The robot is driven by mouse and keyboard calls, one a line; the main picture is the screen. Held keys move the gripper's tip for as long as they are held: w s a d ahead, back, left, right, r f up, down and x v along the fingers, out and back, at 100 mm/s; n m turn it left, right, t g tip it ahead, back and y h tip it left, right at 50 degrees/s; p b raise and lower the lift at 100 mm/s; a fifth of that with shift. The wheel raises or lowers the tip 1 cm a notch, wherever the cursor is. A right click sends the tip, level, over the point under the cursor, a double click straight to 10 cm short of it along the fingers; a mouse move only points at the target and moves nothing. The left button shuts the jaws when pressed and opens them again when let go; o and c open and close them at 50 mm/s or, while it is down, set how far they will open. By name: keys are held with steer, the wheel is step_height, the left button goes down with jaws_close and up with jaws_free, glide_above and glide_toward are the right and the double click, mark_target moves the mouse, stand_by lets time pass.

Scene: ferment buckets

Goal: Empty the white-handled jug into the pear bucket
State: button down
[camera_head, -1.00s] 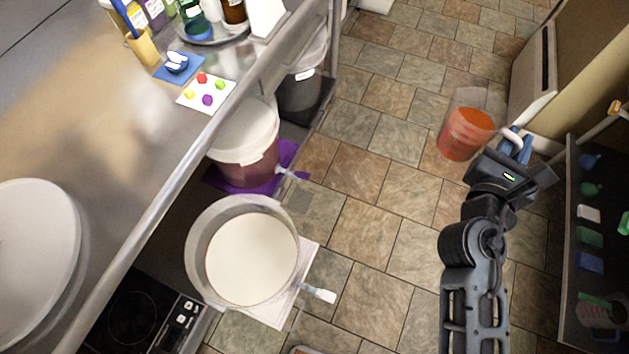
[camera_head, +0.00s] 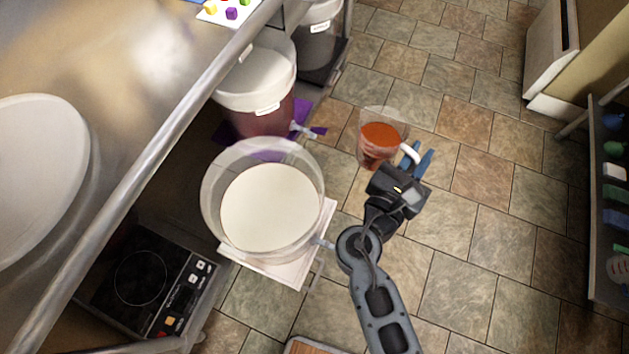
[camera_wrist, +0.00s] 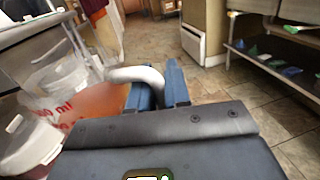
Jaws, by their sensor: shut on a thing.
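The clear jug (camera_head: 380,142), holding orange-red liquid, hangs above the floor right of the buckets. Its white handle (camera_head: 410,152) is between the blue fingers of my gripper (camera_head: 420,158), which is shut on it. The jug looks nearly upright. In the wrist view, the jug (camera_wrist: 88,102) shows red ml marks, and its handle (camera_wrist: 138,75) meets the fingers (camera_wrist: 160,88). An open, clear-walled bucket (camera_head: 268,205) with a pale cream surface inside stands left of my gripper. A white-lidded bucket with dark red contents (camera_head: 262,112) stands behind it. I cannot read which is pear.
Another lidded bucket (camera_head: 318,42) stands farther back, its label too small to read surely. The steel counter's edge (camera_head: 160,175) overhangs the buckets' left side. A black hotplate (camera_head: 145,280) sits front left. A shelf rack (camera_head: 603,200) stands at right. Tiled floor is clear between.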

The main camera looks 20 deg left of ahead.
steer(key=s+a+f+b, duration=0.7)
steer(key=s+a+f, duration=0.1)
steer(key=f, duration=0.4)
steer(key=shift+s+a+y+b, duration=0.25)
steer(key=shift+a+y+b, duration=0.05)
steer(key=shift+a+b, duration=0.15)
steer(key=a+r+n+t+y+b, duration=0.1)
steer(key=a+r+n+t, duration=0.2)
steer(key=a+n, duration=0.4)
steer(key=shift+s+a+r+n, duration=0.25)
steer(key=shift+s+r+n, duration=0.05)
steer(key=shift+n, duration=0.9)
steer(key=shift+a+n+b, duration=0.25)
steer(key=shift+n+b, duration=0.05)
steer(key=shift+n, duration=0.1)
steer(key=shift+r, duration=0.1)
steer(key=shift+a+r+n+t+y+p, duration=0.4)
steer(key=shift+r+n, duration=0.25)
steer(key=shift+n, duration=0.35)
